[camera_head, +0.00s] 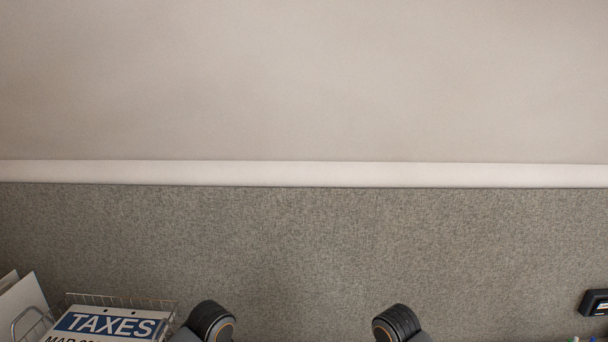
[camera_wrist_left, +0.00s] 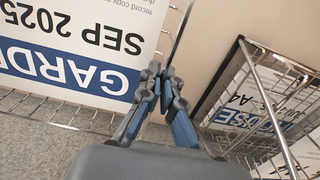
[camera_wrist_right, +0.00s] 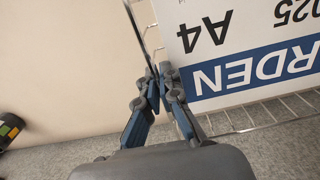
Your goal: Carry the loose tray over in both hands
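The loose tray is a wire tray (camera_wrist_left: 60,112) with a white and blue sheet reading GARDEN and SEP 2025 in it. It shows in the left wrist view and in the right wrist view (camera_wrist_right: 262,118), but not in the head view. My left gripper (camera_wrist_left: 164,78) is closed on its thin rim at one side. My right gripper (camera_wrist_right: 157,78) is closed on the rim at the opposite side. Both grippers are out of the head view, where only dark round parts of my arms show at the bottom.
Another wire tray (camera_head: 120,300) with a TAXES sheet (camera_head: 110,324) stands at the lower left in the head view. A wire tray (camera_wrist_left: 236,70) with a blue-labelled sheet is close beside my left gripper. A grey fabric panel (camera_head: 300,235) rises behind. A dark device (camera_head: 594,302) is at far right.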

